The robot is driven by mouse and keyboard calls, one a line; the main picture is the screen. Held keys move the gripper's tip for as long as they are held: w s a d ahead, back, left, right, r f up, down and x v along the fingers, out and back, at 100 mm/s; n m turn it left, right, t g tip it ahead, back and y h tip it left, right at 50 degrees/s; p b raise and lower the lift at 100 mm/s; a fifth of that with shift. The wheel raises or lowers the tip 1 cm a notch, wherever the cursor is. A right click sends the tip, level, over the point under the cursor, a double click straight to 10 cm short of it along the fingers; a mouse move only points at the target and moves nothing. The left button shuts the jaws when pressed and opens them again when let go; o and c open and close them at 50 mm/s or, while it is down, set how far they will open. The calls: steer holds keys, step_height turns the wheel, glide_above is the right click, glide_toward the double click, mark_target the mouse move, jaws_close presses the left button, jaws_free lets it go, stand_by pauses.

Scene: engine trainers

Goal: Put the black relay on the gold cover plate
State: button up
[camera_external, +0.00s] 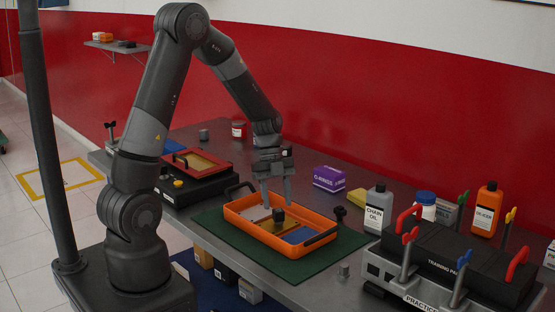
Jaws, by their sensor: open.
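A small black block (278,214), which looks like the black relay, is in the orange tray (241,223), with a brownish-gold face or piece just below it. I cannot tell whether that is part of it. My gripper (278,204) points down over the tray, fingers apart, with its tips just above or beside the block. Nothing is clearly held. A gold plate (204,162) in a red frame lies on a black unit at the left of the bench; it may be the gold cover plate.
The tray has raised walls and dark handles, and stands on a green mat (221,231). A blue piece (297,235) lies inside. A purple box (328,179), a chain oil bottle (375,211) and a black training unit (455,262) stand to the right.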

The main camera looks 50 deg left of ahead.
steer(key=v, duration=0.8)
steer(key=s+r+n+t+y, duration=0.2)
steer(key=s+r+n+t, duration=0.1)
steer(key=s+r+n, duration=0.4)
steer(key=s+r+n+t+y, duration=0.2)
steer(key=s+r+n+t, duration=0.2)
steer(key=s+r+n, duration=0.4)
steer(key=s+d+n, duration=0.1)
steer(key=s+n, duration=0.3)
steer(key=n, duration=0.3)
steer(key=shift+s, duration=0.3)
